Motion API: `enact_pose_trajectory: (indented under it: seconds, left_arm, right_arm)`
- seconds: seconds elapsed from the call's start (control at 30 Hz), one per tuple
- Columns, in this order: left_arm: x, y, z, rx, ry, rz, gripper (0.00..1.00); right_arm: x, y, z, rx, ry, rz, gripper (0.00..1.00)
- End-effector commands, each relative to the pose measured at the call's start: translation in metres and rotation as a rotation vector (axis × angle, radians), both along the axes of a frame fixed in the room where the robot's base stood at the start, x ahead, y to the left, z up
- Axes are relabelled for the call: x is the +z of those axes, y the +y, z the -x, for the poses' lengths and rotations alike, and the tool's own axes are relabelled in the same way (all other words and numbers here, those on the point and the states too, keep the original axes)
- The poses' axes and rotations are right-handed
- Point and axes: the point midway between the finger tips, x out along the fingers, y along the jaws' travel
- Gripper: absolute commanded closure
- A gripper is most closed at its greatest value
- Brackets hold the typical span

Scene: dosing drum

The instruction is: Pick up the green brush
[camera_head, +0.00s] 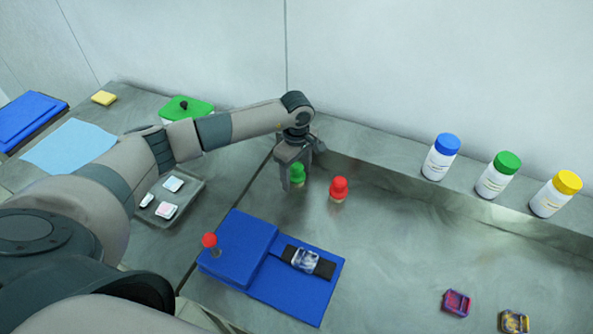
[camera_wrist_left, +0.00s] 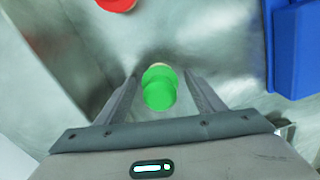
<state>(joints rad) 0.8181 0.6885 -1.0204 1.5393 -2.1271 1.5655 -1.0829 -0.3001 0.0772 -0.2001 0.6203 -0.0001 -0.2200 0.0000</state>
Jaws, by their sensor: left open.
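The green brush (camera_head: 297,173) stands upright on the grey metal table near the back wall. In the left wrist view its green top (camera_wrist_left: 159,88) lies between the two fingers. My left gripper (camera_head: 292,178) is open and points down around the green brush, with one finger on each side; in the left wrist view the gripper (camera_wrist_left: 160,90) shows a gap beside the brush. The brush's lower part is mostly hidden under its top in the wrist view. My right gripper is not in view.
A red-topped brush (camera_head: 338,188) stands just right of the green one. A blue folder-like block (camera_head: 240,250) with another red-topped item (camera_head: 210,241) lies in front. Several bottles, including a blue-capped one (camera_head: 440,157), line the back ledge. The table's middle right is clear.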

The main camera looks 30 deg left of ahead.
Motion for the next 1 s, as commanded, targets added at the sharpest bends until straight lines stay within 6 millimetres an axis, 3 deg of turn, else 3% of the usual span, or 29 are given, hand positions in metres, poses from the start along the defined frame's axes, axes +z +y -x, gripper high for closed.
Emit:
enact_pose_trajectory:
  seconds: [0.5, 0.7, 1.0]
  left_arm:
    - [-0.0028, -0.0001, 0.0001, -0.001, 0.0, 0.0, 0.38]
    - [-0.0027, -0.0001, 0.0001, -0.001, 0.0, 0.0, 0.83]
    - [-0.002, 0.0, -0.0001, 0.0, -0.001, 0.0, 0.83]
  right_arm:
    - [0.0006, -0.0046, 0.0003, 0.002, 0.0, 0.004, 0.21]
    - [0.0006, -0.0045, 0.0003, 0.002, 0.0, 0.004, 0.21]
    - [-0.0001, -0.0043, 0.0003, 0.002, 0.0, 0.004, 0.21]
